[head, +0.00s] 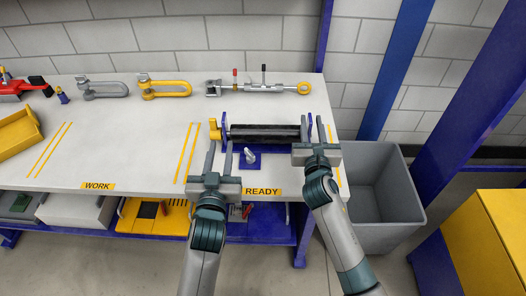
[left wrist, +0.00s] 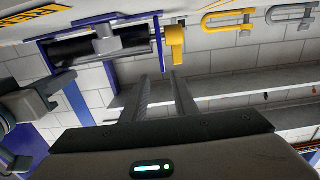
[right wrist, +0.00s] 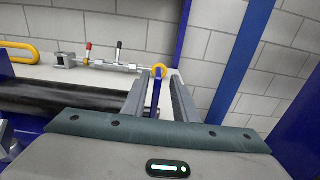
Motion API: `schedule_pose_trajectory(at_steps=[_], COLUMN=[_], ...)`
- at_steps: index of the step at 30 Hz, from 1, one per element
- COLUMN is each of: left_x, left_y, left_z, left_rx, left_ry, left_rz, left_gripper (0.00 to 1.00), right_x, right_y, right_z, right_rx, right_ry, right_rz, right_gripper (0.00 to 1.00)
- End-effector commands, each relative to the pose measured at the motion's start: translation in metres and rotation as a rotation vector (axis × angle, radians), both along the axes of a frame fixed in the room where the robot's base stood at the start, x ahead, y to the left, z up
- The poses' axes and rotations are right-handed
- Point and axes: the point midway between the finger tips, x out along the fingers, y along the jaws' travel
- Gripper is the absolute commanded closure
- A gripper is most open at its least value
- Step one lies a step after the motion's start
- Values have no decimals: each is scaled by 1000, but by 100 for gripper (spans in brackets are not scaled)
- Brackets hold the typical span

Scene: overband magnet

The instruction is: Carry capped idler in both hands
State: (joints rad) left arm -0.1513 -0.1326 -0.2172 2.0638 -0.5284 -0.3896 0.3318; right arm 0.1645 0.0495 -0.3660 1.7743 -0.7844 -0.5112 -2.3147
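The idler (head: 265,133), a dark roller, lies level across a blue stand (head: 225,140) at the right end of the bench. A yellow cap (head: 214,129) is at its left end; no cap shows at its right end. My left gripper (head: 219,149) is open and empty, just in front of the capped end; in the left wrist view the cap (left wrist: 175,45) is beyond the fingertips. My right gripper (head: 312,126) is open at the right end. In the right wrist view a blue upright (right wrist: 156,97) stands between its fingers, and the roller (right wrist: 70,97) is left of them.
A grey clamp-like part (head: 250,155) stands in front of the roller. A turnbuckle (head: 260,88) and yellow (head: 165,89) and grey (head: 103,89) shackles lie behind. The white bench (head: 110,140) is clear at centre. A grey bin (head: 385,190) stands beyond its right edge.

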Motion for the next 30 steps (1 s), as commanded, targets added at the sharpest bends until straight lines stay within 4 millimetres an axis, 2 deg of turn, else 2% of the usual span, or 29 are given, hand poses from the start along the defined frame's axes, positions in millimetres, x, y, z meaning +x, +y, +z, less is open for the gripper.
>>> schedule_pose_trajectory(at_steps=[5, 18, 24, 30], left_x=[0, 0, 0, 0], left_y=[0, 0, 0, 0], left_z=[0, 0, 0, 0], left_rx=[0, 0, 0, 0], left_ry=[0, 0, 0, 0], left_rz=[0, 0, 0, 0], left_gripper=[74, 74, 74, 74], right_x=[-19, -93, -111, -115], right_y=[-1, 0, 0, 0], right_z=[-1, -1, -1, -1], right_rx=[-1, 0, 0, 1], right_ry=[0, 2, 1, 1], right_rz=[1, 1, 0, 0], right_gripper=[74, 74, 74, 74])
